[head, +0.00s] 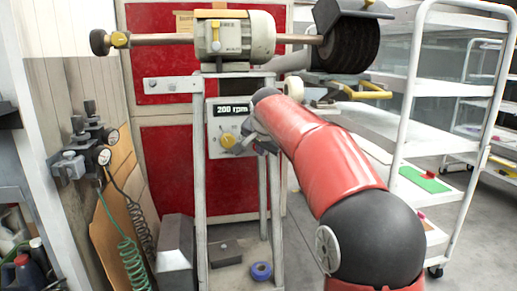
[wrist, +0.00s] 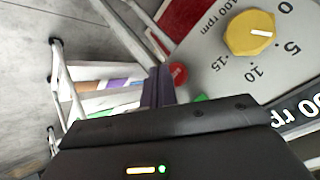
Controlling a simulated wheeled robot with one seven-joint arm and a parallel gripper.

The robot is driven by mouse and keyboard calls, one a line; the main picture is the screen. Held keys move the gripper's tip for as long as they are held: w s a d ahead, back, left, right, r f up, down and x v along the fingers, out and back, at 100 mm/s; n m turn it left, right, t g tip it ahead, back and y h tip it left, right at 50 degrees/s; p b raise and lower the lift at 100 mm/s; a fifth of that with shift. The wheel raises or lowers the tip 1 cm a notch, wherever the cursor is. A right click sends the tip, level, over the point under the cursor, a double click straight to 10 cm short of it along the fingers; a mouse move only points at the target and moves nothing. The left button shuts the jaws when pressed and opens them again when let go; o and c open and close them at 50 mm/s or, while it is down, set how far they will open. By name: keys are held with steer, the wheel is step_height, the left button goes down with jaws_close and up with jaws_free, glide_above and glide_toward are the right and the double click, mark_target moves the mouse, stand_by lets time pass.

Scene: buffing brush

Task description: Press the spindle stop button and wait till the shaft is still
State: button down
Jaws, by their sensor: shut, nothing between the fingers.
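The buffing machine's grey motor (head: 235,38) sits on a stand, with a shaft (head: 160,39) running out on both sides and a dark brush (head: 350,50) at the right end. Below it, the control panel's display (head: 233,109) reads 200 rpm. A yellow knob (head: 228,141) is on the panel and shows large in the wrist view (wrist: 250,33). A red button (wrist: 178,75) lies just beside my fingertips; I cannot tell whether they touch. A green button (wrist: 201,98) is mostly hidden by my gripper. My gripper (head: 240,147) is shut and empty at the panel.
A white shelf trolley (head: 405,100) stands close on the right. A board with gauges (head: 103,156) and hoses is on the left. A grey block (head: 174,258) and a blue tape roll (head: 261,271) are low by the stand. Red cabinet panels (head: 165,165) stand behind.

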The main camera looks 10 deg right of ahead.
steer(key=shift+s+b, duration=1.5)
steer(key=shift+s, duration=1)
steer(key=s+f+n+g+p, duration=0.1)
steer(key=s+f+n, duration=0.2)
steer(key=s, duration=0.9)
steer(key=s+f+n+g+p, duration=0.1)
steer(key=s+f+n, duration=0.1)
steer(key=s+f, duration=0.6)
steer(key=s+f+n+g+y+p, duration=0.1)
steer(key=s+f+n, duration=0.2)
steer(key=s, duration=1.2)
step_height(320, 180, down, 4)
steer(key=shift+s+r+n, duration=0.2)
steer(key=shift+s+n, duration=0.1)
steer(key=shift+s, duration=0.05)
